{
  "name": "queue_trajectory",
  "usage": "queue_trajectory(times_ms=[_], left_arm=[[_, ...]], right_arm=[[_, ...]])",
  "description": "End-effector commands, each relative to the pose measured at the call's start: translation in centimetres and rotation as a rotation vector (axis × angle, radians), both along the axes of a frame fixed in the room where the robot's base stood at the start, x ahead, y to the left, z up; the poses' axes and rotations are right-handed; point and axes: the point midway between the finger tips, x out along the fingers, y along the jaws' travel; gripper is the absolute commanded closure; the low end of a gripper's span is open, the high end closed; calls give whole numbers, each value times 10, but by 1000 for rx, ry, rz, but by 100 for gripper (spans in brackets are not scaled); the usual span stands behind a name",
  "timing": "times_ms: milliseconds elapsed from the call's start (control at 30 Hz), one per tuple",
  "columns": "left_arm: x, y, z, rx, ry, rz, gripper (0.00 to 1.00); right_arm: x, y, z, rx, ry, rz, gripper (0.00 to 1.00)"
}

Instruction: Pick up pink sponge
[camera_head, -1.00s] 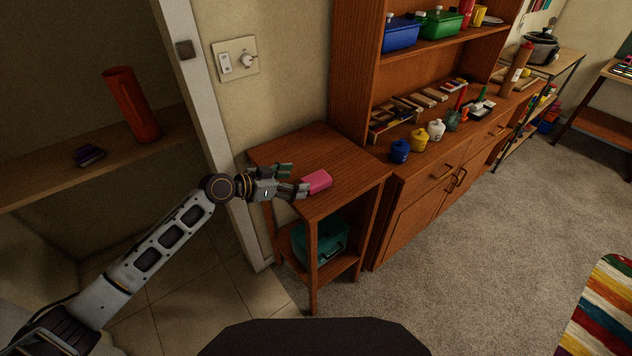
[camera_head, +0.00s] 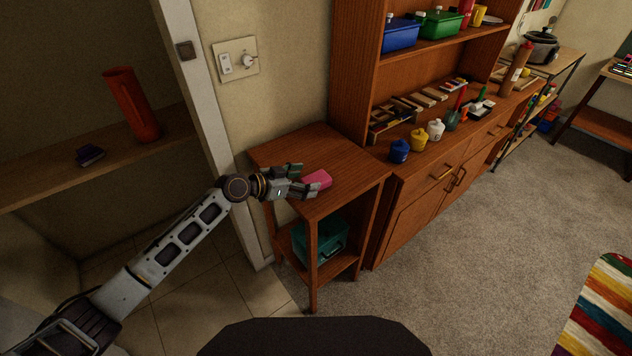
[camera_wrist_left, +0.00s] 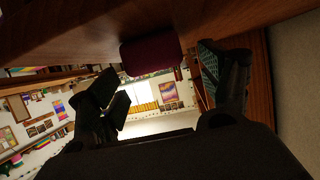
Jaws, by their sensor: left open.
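The pink sponge (camera_head: 318,179) lies on the top of the small brown wooden side table (camera_head: 340,158), close to its front left edge. My left gripper (camera_head: 309,180) reaches in from the left at the table top, its fingers spread open at the sponge's left end. In the left wrist view the sponge (camera_wrist_left: 150,54) shows dark red, ahead of and between the open fingers (camera_wrist_left: 165,85), and nothing is gripped. In the head view the fingers cover part of the sponge's left side. My right gripper does not show.
A teal box (camera_head: 322,240) sits on the table's lower shelf. A brown cabinet with several small jars, such as a blue one (camera_head: 399,151), stands to the right. A door frame (camera_head: 200,110) is close to my left arm. The table top behind the sponge is clear.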

Motion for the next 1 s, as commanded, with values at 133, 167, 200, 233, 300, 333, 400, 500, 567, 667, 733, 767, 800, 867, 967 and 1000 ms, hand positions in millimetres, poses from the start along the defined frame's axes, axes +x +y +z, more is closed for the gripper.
queue_trajectory(times_ms=[133, 167, 200, 233, 300, 333, 400, 500, 567, 667, 733, 767, 800, 867, 967, 1000], left_arm=[[5, -12, -4, -1, 2, 0, 21], [6, -15, -5, -1, 1, -1, 21], [9, -18, -7, -2, 1, -1, 21], [10, -20, -8, -2, 1, -1, 21], [13, -24, -10, -1, 0, 0, 21], [14, -25, -11, -1, 0, 0, 21], [15, -28, -13, -2, 1, 1, 21], [16, -30, -14, 0, 1, 0, 21], [17, -30, -14, 0, 1, 0, 21], [17, -30, -14, 0, 0, 0, 21], [16, -30, -14, 0, 0, 0, 21], [16, -30, -14, 0, 0, 0, 21], [17, -30, -14, 0, 0, 0, 21], [17, -30, -14, 0, 0, 0, 21], [16, -30, -14, 0, 0, 0, 21], [16, -30, -14, 0, 0, 0, 27]], right_arm=[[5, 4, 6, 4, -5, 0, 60], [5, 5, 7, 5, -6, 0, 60], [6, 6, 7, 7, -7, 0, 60], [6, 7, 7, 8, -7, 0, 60], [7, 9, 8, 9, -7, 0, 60], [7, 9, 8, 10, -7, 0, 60], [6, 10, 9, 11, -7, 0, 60], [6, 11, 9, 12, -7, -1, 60], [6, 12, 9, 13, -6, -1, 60], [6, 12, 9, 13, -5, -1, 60], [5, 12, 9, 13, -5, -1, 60], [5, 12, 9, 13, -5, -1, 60], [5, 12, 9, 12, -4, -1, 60], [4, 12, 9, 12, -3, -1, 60], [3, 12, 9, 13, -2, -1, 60], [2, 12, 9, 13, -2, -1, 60]])
